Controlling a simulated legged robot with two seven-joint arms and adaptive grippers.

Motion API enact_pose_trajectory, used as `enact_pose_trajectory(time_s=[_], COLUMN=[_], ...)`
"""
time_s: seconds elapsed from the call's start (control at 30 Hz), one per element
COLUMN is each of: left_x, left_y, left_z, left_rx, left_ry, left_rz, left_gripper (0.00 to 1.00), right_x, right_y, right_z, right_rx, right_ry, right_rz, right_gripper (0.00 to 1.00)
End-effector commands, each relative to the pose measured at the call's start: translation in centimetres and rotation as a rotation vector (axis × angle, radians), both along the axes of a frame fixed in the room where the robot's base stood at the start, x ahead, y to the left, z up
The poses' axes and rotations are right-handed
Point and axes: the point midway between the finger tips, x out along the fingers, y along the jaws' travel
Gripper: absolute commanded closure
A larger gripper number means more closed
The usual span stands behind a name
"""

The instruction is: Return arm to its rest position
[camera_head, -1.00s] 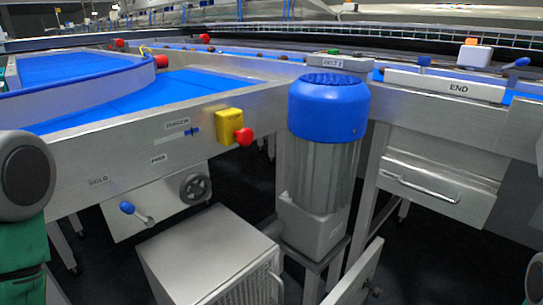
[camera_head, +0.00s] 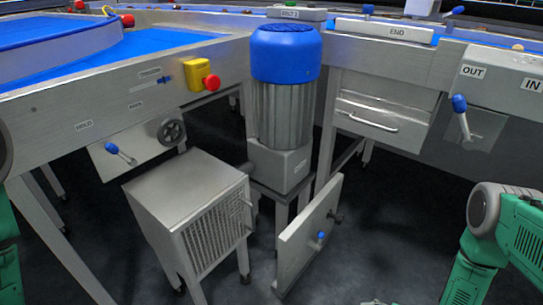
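My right arm, green and grey, shows at the lower right of the head view, bent at a grey joint. Its gripper is out of the picture. A small piece of my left arm shows at the left edge, and its gripper is out of the picture too. Neither arm touches any of the equipment that I can see.
Below are a grey box (camera_head: 165,190) and a tilted panel (camera_head: 308,238). A red button (camera_head: 211,83) and a blue-knobbed lever (camera_head: 461,112) stick out.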

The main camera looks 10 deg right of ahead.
Motion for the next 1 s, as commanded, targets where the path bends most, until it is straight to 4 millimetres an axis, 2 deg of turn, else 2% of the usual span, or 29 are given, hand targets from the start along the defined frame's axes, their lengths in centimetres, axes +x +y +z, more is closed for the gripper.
enact_pose_trajectory(time_s=[0.23,0.37,0.5,0.6,0.77,1.0], left_x=[0.0,0.0,0.0,0.0,0.0,0.0], left_y=[0.0,0.0,0.0,0.0,0.0,0.0], left_z=[0.0,0.0,0.0,0.0,0.0,0.0], left_rx=[0.000,0.000,0.000,0.000,0.000,0.000], left_ry=[0.000,0.000,0.000,0.000,0.000,0.000], left_rz=[0.000,0.000,0.000,0.000,0.000,0.000], left_gripper=[0.42,0.42,0.42,0.42,0.42,0.42], right_x=[0.3,-0.2,-2.2,-4.2,-8.1,-13.1], right_y=[4.4,7.3,10.1,11.2,11.3,9.2], right_z=[1.0,2.0,3.8,5.3,8.1,12.2], right_rx=[-0.217,-0.396,-0.645,-0.814,-1.041,-1.224], right_ry=[-0.034,-0.054,-0.078,-0.094,-0.117,-0.133], right_rz=[0.162,0.325,0.600,0.829,1.223,1.716], right_gripper=[1.00,1.00,1.00,1.00,1.00,1.00])
